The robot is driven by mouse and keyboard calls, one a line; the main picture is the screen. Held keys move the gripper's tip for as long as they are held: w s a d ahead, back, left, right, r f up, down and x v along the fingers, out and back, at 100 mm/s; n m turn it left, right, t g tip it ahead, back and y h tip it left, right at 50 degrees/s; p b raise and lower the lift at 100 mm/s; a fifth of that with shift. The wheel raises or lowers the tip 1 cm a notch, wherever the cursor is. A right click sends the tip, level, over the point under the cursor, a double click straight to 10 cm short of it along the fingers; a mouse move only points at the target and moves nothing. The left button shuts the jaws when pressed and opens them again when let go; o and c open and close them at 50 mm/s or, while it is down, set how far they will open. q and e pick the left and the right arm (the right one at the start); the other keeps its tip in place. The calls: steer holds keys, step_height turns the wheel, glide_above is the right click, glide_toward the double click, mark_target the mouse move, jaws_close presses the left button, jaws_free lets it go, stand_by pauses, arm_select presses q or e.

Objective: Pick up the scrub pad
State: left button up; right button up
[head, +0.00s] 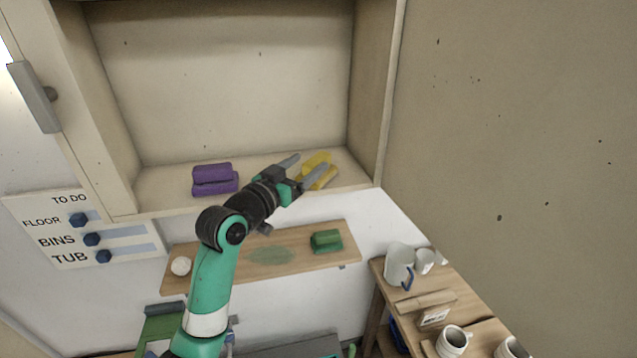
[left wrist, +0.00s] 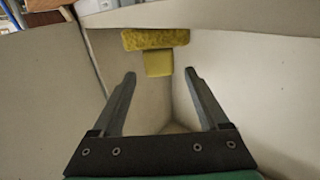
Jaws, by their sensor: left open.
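A yellow scrub pad (head: 319,160), made of a wide rough piece and a smaller block, lies on the floor of the open cupboard near its right side. In the left wrist view its rough piece (left wrist: 155,39) and smoother block (left wrist: 158,63) show ahead of the fingertips. My left gripper (head: 310,164) is open, with its fingers reaching into the cupboard. One finger covers part of the pad in the head view. In the left wrist view the gap between the fingers (left wrist: 159,74) lines up with the block and is empty. My right gripper is not in view.
A purple pad (head: 214,180) lies at the left in the cupboard. A green pad (head: 326,240) and a white ball (head: 181,266) sit on the wooden shelf (head: 220,250) below. Cups and a jug (head: 399,264) stand at lower right. The cupboard's right wall is near the gripper.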

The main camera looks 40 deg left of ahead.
mark_target(327, 153)
arm_select(q)
steer(key=shift+w+a+f+b, duration=0.1)
steer(key=shift+w+f+b, duration=0.05)
steer(key=shift+w+b, duration=0.4)
steer(key=shift+w+a+f+b, duration=0.1)
steer(key=shift+w+f+b, duration=0.05)
steer(key=shift+w+b, duration=0.4)
steer(key=shift+w+r, duration=0.15)
steer(key=shift+w, duration=0.2)
steer(key=shift+w+r, duration=0.1)
steer(key=shift+r, duration=0.05)
steer(key=shift+w+a+f+p, duration=0.15)
steer(key=shift+w+p, duration=0.1)
steer(key=shift+w, duration=0.6)
steer(key=shift+w+a+f+p, duration=0.2)
steer(key=shift+w+p, duration=0.05)
steer(key=shift+w, duration=0.55)
steer(key=shift+w+a+f+p, duration=0.15)
steer(key=shift+w+p, duration=0.1)
steer(key=shift+w, duration=0.6)
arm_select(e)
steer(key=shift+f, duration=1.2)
arm_select(q)
jaws_close()
